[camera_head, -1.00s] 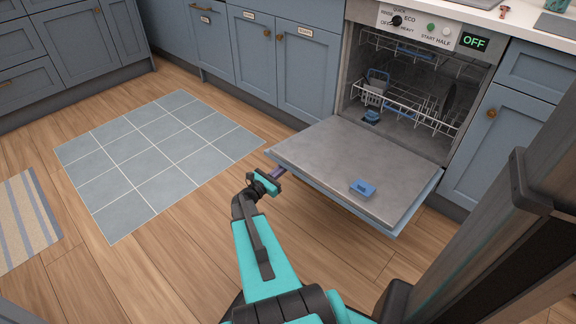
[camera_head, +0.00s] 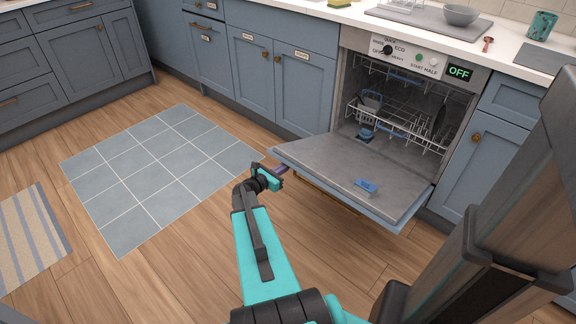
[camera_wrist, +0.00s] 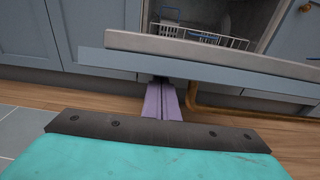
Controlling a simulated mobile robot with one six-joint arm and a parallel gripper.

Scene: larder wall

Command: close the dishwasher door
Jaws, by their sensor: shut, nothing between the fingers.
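The dishwasher (camera_head: 398,62) is set in the cabinet row at the right. Its door (camera_head: 330,170) is folded down, standing out over the floor and tilted slightly. A blue block (camera_head: 367,186) lies on the door's inner face. My gripper (camera_head: 282,169) is shut and empty at the door's left outer corner. In the wrist view, the purple fingers (camera_wrist: 162,103) reach under the edge of the door (camera_wrist: 200,66). Whether they touch it I cannot tell. A brass handle bar (camera_wrist: 194,100) shows below the door, just right of the fingers.
Wire racks (camera_head: 405,120) with a few items are inside the dishwasher. Blue cabinets (camera_head: 270,80) stand left of it and a cabinet (camera_head: 470,165) right. The tiled floor patch (camera_head: 160,170) and wood floor at left are clear. A striped rug (camera_head: 30,240) lies far left.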

